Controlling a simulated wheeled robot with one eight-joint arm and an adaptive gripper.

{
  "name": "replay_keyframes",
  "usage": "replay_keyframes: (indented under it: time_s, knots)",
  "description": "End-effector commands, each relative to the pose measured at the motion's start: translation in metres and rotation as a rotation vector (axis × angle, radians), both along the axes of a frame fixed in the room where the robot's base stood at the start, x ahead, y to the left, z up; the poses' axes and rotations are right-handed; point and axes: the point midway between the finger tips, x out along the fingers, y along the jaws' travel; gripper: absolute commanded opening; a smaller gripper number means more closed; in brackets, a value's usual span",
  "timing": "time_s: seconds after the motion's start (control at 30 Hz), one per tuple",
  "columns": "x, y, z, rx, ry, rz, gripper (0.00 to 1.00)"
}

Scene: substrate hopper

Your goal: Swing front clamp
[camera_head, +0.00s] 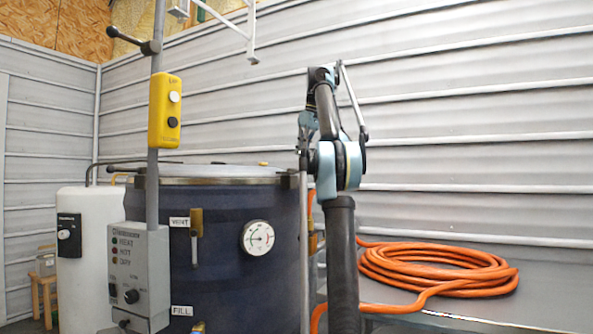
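A dark blue round vessel (222,255) stands left of centre, with a flat grey lid (225,171) and a metal rim band. I cannot clearly make out a front clamp on it. A small dark bracket (140,181) shows at the rim's left edge. The rim's right edge is partly hidden behind my arm and a thin upright rod. My arm rises right of the vessel and folds over at the top. My gripper (304,140) seems to be at its far left side, near the rim's right edge in the picture. Its fingers cannot be made out.
A pole with a yellow button box (164,110) and a grey control box (139,268) stands before the vessel. A round gauge (258,238) is on its wall. A white tank (86,255) stands left. A coiled orange hose (440,268) lies right. A white bracket (250,35) hangs above.

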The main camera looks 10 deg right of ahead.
Motion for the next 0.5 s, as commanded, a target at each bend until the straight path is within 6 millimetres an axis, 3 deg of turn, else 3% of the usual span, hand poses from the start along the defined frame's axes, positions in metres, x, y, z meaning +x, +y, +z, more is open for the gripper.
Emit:
replay_keyframes:
  time_s: [0.5]
  knots:
    - [0.011, 0.013, -0.053, 0.000, 0.000, 0.001, 0.00]
